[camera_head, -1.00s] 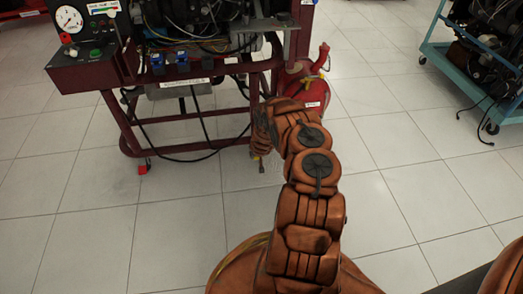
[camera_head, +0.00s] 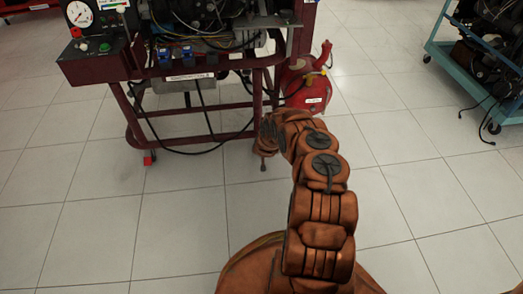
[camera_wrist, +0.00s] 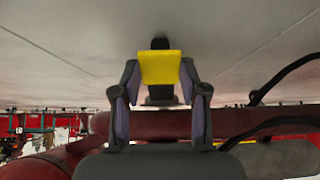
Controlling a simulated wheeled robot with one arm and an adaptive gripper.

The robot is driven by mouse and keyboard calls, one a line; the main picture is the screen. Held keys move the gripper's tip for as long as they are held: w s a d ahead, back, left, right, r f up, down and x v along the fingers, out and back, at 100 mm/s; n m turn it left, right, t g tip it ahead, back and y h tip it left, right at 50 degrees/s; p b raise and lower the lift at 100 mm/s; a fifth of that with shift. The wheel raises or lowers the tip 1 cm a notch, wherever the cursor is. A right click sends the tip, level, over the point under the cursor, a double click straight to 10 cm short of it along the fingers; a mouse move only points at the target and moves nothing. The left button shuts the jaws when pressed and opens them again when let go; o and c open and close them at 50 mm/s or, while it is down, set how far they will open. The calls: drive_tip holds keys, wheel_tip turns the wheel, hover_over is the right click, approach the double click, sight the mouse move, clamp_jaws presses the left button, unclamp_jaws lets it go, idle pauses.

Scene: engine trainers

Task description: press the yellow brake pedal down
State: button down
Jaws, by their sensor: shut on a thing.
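In the wrist view the yellow brake pedal (camera_wrist: 160,66) is a flat yellow block between the two fingers of my gripper (camera_wrist: 160,72). The fingers touch or nearly touch its left and right sides, and my gripper is shut on it. A dark part shows just beyond the pedal. In the head view my arm reaches to the lower right of the engine trainer (camera_head: 190,75). The pedal cannot be made out there, and the fingers are too small to tell.
The trainer's dark red frame crosses the wrist view as a bar (camera_wrist: 245,122), with black cables near it. A red extinguisher-like tank (camera_head: 308,85) stands right of my wrist. A blue-green trolley (camera_head: 455,65) stands far right. Tiled floor between is clear.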

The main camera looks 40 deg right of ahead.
drive_tip(key=c, duration=0.9)
unclamp_jaws()
drive_tip(key=shift+s+a+f, duration=0.15)
drive_tip(key=shift+a+f, duration=0.1)
drive_tip(key=shift+a, duration=0.1)
drive_tip(key=shift+c, duration=0.2)
drive_tip(key=o, duration=0.3)
drive_tip(key=shift+d, duration=0.15)
drive_tip(key=shift+o, duration=0.2)
drive_tip(key=shift+d, duration=0.1)
drive_tip(key=shift+r, duration=0.2)
drive_tip(key=shift+s+r, duration=0.3)
drive_tip(key=shift+r, duration=0.3)
drive_tip(key=v, duration=1)
drive_tip(key=shift+s+a, duration=0.25)
